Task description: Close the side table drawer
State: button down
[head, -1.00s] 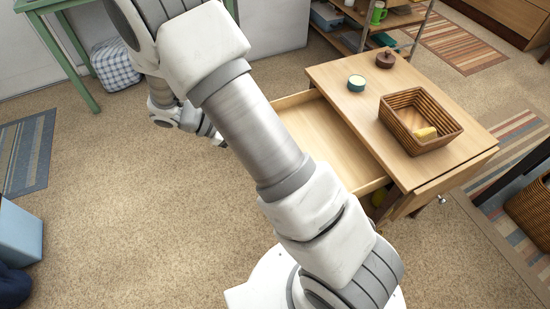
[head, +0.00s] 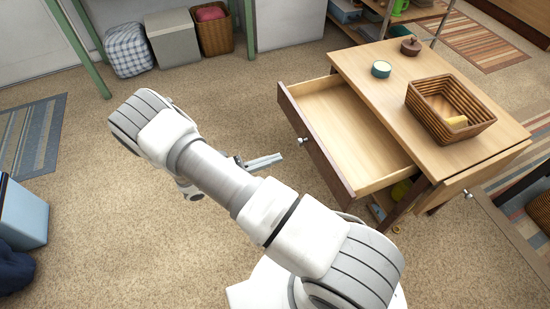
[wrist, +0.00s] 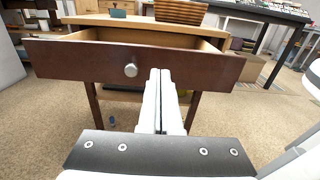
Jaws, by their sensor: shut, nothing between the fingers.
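The side table (head: 470,155) stands at the right in the head view, with its drawer (head: 345,130) pulled well out to the left and empty as far as I can see. The drawer has a dark brown front with a round metal knob (wrist: 130,70), seen face-on in the wrist view. My gripper (head: 280,157) is left of the drawer front, apart from it in the head view. In the wrist view its fingers (wrist: 160,74) are together, pointing at the drawer front just right of the knob. Whether the fingertips touch the front is not clear from the wrist view.
A shelf (head: 350,25) stands behind. The carpet (head: 90,180) left of the drawer is clear.

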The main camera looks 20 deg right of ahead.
aim_at(317, 145)
jog(key=d+b, duration=0.2)
jog(key=d, duration=0.9)
jog(key=shift+w+d, duration=0.15)
jog(key=shift+w, duration=0.05)
jog(key=d, duration=0.7)
jog(key=d+p, duration=0.1)
jog(key=d, duration=1.3)
jog(key=shift+w, duration=0.35)
